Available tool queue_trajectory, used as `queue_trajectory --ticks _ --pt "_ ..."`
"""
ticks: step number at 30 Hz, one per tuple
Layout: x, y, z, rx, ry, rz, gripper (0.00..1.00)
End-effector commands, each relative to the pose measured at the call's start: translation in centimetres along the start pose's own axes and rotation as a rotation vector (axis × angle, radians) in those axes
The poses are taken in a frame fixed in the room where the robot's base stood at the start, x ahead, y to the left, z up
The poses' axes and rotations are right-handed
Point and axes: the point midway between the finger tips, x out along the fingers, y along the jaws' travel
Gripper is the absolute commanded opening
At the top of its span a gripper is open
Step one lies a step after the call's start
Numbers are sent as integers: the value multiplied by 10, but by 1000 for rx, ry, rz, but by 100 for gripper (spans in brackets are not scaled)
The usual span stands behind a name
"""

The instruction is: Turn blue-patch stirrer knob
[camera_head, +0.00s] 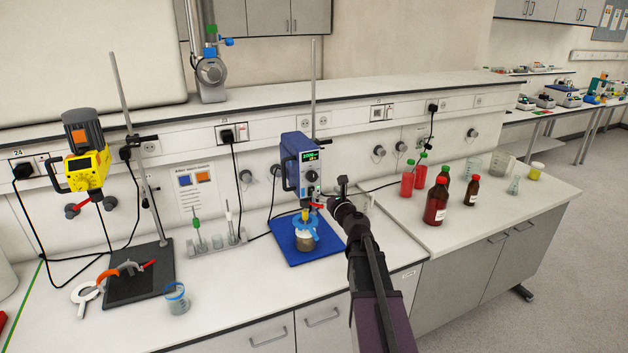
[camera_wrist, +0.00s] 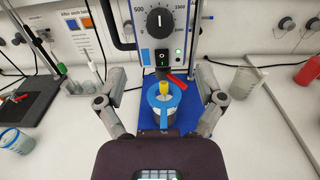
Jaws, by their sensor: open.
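The blue stirrer (camera_head: 290,158) hangs on a stand above a blue mat (camera_head: 281,246), with a lit green display on its front. Its round black knob (camera_wrist: 159,22) with a white pointer line sits inside a printed scale, at the top of the wrist view. In the head view the knob (camera_head: 311,176) shows small below the display. My gripper (camera_wrist: 160,101) is open and empty, its two fingers spread below the knob and apart from it. In the head view my gripper (camera_head: 337,199) is just right of the stirrer's lower front.
A beaker with a blue clamp ring (camera_wrist: 164,100) stands below the stirrer, between my fingers in the wrist view. A red lever (camera_wrist: 178,78) juts out nearby. A yellow stirrer (camera_head: 86,160) stands left. Red bottles (camera_head: 436,199) stand on the right bench.

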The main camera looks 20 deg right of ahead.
Motion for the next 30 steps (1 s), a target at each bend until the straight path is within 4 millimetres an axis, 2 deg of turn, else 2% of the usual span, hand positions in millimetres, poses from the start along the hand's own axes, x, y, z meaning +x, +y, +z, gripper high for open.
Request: queue_trajectory --ticks 3,15,21,30 --pt "22 -1 0 0 0 1 88" --pt "80 -1 0 0 0 0 88" --pt "95 0 0 0 0 0 88" --pt "98 0 0 0 0 0 88"
